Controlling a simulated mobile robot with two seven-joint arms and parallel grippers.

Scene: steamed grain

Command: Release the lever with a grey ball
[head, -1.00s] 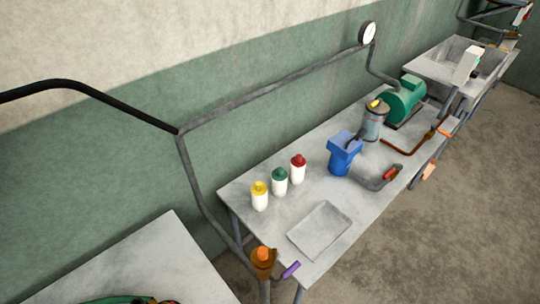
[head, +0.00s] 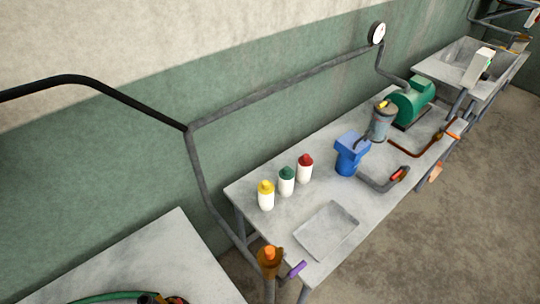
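I cannot make out a lever with a grey ball in the head view. A blue device (head: 351,153) stands on the long grey table (head: 290,213), with a short dark rod at its upper right; whether that rod ends in a ball is too small to tell. A purple handle (head: 298,269) sticks out beside a brown pipe fitting with an orange top (head: 269,257) at the table's near end. An orange handle (head: 453,135) is on the pipe at the right table edge. Neither of my grippers is in view.
Yellow-, green- and red-capped bottles (head: 286,182) and a shallow tray (head: 326,231) are on the table. A green motor (head: 410,100) stands farther back. Another table (head: 165,250) is at lower left, a sink (head: 465,64) at upper right. Open floor (head: 460,225) lies right.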

